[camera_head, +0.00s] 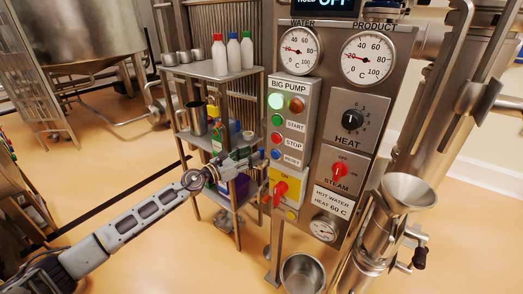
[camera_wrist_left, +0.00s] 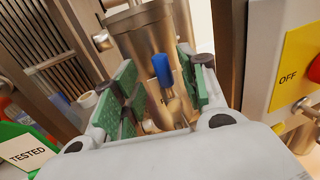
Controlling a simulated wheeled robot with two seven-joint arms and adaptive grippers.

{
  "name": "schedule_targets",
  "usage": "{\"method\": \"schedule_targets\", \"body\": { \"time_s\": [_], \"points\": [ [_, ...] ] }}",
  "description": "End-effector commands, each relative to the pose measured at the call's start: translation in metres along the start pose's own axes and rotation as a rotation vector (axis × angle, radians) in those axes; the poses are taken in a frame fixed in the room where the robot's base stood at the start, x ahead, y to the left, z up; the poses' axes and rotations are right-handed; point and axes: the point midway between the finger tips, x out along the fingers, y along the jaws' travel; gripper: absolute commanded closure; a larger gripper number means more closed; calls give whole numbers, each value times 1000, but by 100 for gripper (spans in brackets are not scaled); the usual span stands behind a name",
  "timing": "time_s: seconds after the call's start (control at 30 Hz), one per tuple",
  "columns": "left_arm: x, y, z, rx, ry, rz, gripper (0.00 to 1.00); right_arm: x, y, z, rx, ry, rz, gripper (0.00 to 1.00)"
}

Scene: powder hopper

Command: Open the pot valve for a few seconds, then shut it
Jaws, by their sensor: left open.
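In the left wrist view a steel cylindrical pot (camera_wrist_left: 145,38) stands upright ahead of my left gripper (camera_wrist_left: 158,78). A blue-ended lever (camera_wrist_left: 161,68) shows in front of the pot, between the two green-padded fingers. The fingers are open and spread to either side of it; I cannot tell whether either touches it. In the head view my left gripper (camera_head: 256,161) is between the shelf rack and the control panel. The pot is not clearly seen there. My right gripper is not in view.
The control panel (camera_head: 342,150) with gauges and buttons stands close to the right of my gripper. Its yellow switch plate (camera_head: 289,181) has a red handle. The shelf rack (camera_head: 212,72) with bottles is to the left. A steel funnel (camera_head: 408,190) is at lower right.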

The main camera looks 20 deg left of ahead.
Motion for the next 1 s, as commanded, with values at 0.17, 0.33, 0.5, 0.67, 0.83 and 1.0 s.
{"method": "schedule_targets", "body": {
  "time_s": [0.17, 0.33, 0.5, 0.67, 0.83, 1.0],
  "points": [
    [13, 0, 1, 0, -1, 0, 58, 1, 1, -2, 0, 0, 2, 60],
    [25, 0, 1, 0, -1, 0, 58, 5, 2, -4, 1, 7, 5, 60],
    [38, 0, 1, -1, -1, 0, 58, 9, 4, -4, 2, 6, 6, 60],
    [50, 0, 1, 0, -1, 0, 58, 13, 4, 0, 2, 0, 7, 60],
    [58, 0, 0, 0, 0, -1, 58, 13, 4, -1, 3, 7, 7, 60],
    [62, -1, 0, 0, 1, -1, 58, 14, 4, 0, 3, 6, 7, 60]
  ]
}}
